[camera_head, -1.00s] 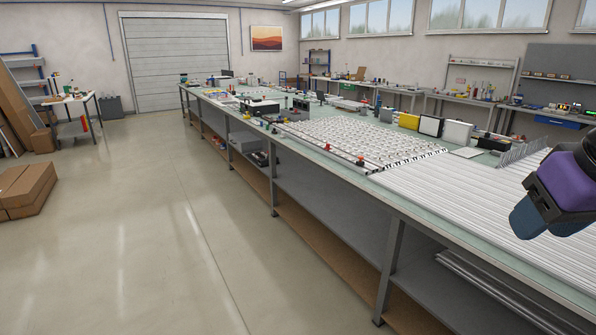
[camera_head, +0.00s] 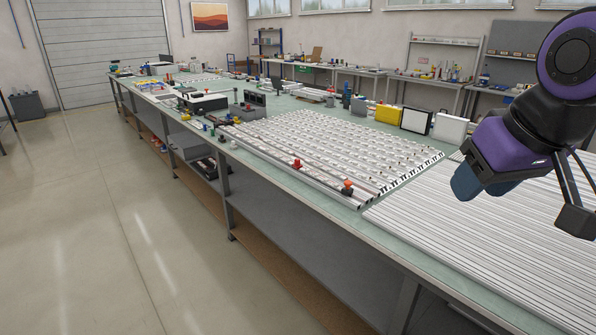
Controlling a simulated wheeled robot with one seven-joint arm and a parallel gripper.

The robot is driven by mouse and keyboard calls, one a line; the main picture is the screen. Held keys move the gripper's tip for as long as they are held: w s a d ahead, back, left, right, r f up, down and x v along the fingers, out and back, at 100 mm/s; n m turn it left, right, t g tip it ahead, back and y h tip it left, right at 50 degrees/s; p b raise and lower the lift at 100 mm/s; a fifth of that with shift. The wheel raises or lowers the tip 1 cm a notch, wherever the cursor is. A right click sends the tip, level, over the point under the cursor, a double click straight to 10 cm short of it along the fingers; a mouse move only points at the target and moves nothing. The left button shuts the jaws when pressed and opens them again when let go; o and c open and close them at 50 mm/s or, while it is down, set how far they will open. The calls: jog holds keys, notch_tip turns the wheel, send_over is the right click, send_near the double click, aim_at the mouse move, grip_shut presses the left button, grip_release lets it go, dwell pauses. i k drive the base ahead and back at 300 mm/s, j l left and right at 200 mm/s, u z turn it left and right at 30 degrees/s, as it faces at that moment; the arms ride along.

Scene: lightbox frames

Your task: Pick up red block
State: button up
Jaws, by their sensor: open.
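A small red piece (camera_head: 297,164) stands near the table's front edge, beside the field of pale parts. A second, orange-red piece (camera_head: 347,184) with a dark lower part stands nearer, at the corner of that field. Both are small, and I cannot tell which is the red block. My gripper (camera_head: 485,187), with a purple body and blue finger ends, is at the right, in front of the long metal profiles in the picture. It is open, and no object shows in it. It is well to the right of both red pieces.
The long workbench (camera_head: 352,226) runs from near right to far left. Light metal profiles (camera_head: 480,245) cover its near end. A yellow case (camera_head: 389,116) and a white-faced panel (camera_head: 416,120) stand behind the pale parts (camera_head: 320,140). The floor (camera_head: 100,220) at left is clear.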

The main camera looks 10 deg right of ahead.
aim_at(297, 165)
jog(key=i+z, duration=0.2)
jog(key=z, duration=0.15)
jog(key=i+j+z, duration=0.25)
jog(key=j+z, duration=0.25)
jog(key=i+j+z, duration=0.25)
jog(key=j, duration=0.2)
jog(key=i+j, duration=0.15)
jog(key=j, duration=0.35)
jog(key=i+j+z, duration=0.1)
jog(key=j, duration=0.4)
jog(key=i+j, duration=0.15)
jog(key=j, duration=0.4)
jog(key=i+j+z, duration=0.1)
jog(key=j, duration=0.4)
jog(key=i+j, duration=0.1)
jog(key=j, duration=0.45)
jog(key=i+j+z, duration=0.1)
jog(key=j, duration=0.4)
